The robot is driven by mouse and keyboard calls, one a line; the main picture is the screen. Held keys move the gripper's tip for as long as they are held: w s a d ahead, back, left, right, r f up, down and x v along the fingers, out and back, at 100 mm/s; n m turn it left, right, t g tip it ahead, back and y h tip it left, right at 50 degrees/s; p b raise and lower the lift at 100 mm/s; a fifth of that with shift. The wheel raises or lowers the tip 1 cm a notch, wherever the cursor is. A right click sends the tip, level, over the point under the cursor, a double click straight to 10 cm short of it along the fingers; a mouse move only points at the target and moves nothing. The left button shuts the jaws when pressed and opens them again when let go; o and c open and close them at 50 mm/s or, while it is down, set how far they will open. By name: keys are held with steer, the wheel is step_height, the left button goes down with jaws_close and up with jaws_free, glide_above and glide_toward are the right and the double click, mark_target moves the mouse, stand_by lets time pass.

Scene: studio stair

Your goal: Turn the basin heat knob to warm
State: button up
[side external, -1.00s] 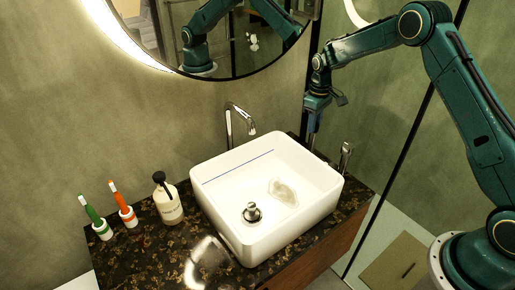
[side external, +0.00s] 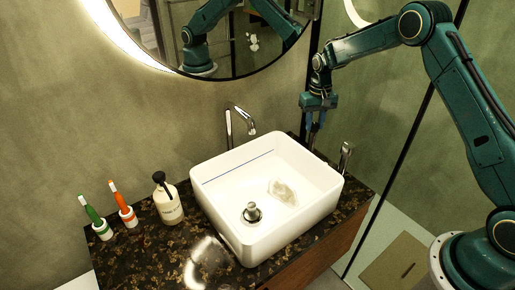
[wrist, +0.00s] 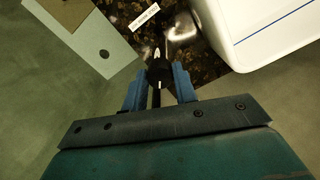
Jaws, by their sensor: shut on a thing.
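The black heat knob (wrist: 159,72) sits between the blue fingers of my gripper (wrist: 158,84) in the wrist view, and the fingers are shut on it. A pale pointer mark on the knob points toward the top of that picture. A white label strip (wrist: 145,16) lies just beyond it on the dark counter; its writing is too small to read. In the side view my gripper (side external: 313,133) points down behind the right back corner of the white basin (side external: 225,235). The knob is hidden there.
A chrome fitting (side external: 345,157) stands right of the basin, close to my gripper. The chrome faucet (side external: 238,118) rises behind the basin. A soap bottle (side external: 169,205) and two toothbrushes in holders (side external: 103,230) stand at the left. The glass shower panel is close on the right.

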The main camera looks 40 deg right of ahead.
mark_target(315, 124)
steer(key=m, duration=0.6)
steer(key=shift+w+m, duration=0.1)
steer(key=shift+m, duration=0.2)
stand_by(0.4)
steer(key=o, duration=1)
steer(key=shift+r, duration=0.1)
step_height(315, 124, up, 14)
steer(key=shift+f, duration=0.15)
